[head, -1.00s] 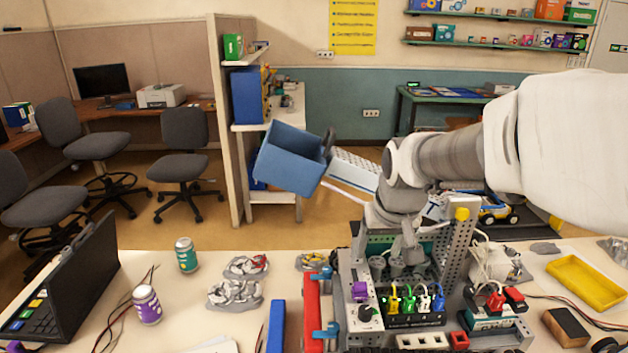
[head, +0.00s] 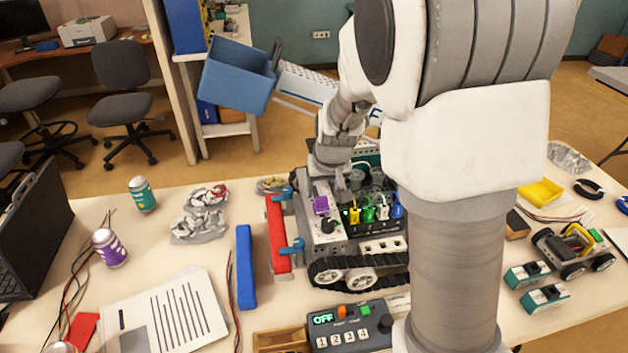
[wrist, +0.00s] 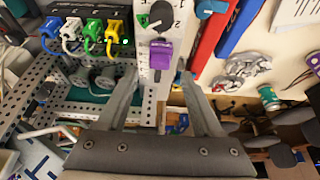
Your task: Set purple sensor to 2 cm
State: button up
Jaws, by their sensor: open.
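The purple sensor (head: 321,205) is a small block on the light panel of the tracked robot on the table, beside a black knob (head: 328,225). In the wrist view the purple sensor (wrist: 159,54) sits on a white strip with dark markings, too small to read surely, with the black knob (wrist: 161,16) above it. My gripper (wrist: 160,84) is open and empty. Its two fingers spread to either side of the white strip, with the sensor just beyond and between the tips. I cannot tell how far above it they are. In the head view my arm hides part of the tracked robot.
Yellow, green, white and blue plugs (wrist: 93,38) with cables stand beside the strip. A red bar (head: 278,233) and a blue bar (head: 245,266) lie left of the tracked robot. A control box (head: 350,325) reading OFF is in front. A blue bin (head: 238,77) is behind.

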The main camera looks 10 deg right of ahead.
aim_at(321, 198)
jog(key=shift+x, duration=1.95)
grip_shut()
